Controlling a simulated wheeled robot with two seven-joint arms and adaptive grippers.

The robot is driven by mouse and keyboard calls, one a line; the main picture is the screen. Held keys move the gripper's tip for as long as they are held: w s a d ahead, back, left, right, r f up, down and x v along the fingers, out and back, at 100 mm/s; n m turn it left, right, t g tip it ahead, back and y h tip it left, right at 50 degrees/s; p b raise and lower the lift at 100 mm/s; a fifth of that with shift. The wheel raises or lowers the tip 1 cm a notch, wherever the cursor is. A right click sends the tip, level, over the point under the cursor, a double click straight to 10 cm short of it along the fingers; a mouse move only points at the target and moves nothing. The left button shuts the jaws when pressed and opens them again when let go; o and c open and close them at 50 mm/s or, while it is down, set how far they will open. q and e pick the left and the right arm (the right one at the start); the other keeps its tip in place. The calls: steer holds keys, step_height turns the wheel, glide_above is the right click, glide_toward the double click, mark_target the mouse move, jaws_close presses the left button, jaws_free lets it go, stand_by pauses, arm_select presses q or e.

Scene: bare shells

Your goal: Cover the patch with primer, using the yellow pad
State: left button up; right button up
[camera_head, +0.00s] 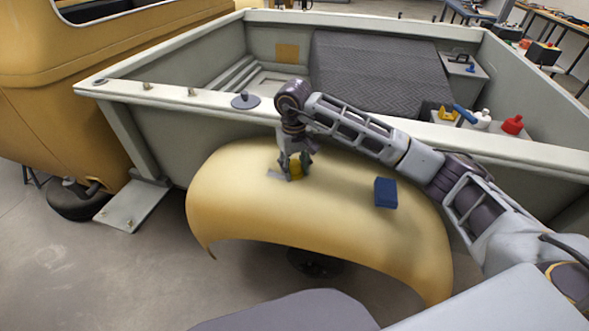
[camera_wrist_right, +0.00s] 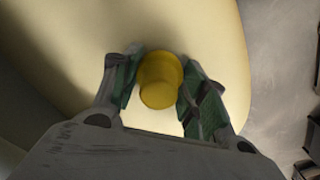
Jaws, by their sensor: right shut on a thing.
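My right gripper (camera_head: 293,174) points down over the top of a curved yellow fender (camera_head: 228,190). It is shut on the yellow pad (camera_wrist_right: 160,79), a round knob-like piece between the two green-lined fingers in the wrist view. In the head view the pad is partly hidden by the fingers. A small light grey patch (camera_head: 275,175) shows on the fender just left of the fingers; the gripper hides part of it. I cannot tell whether the pad touches the surface. My left gripper is not in view.
A blue block (camera_head: 385,193) sits on the fender right of the gripper. Behind is a pale truck bed (camera_head: 190,107) with a dark round item (camera_head: 245,101) on its rim. A red bottle (camera_head: 512,124) and a white bottle (camera_head: 481,119) stand at the right.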

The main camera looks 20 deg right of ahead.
steer(key=shift+w+d+f+b, duration=0.1)
steer(key=shift+w+d+b, duration=0.3)
steer(key=shift+w, duration=0.2)
steer(key=shift+w+d+b, duration=0.3)
steer(key=shift+w+d, duration=0.1)
steer(key=shift+w, duration=0.2)
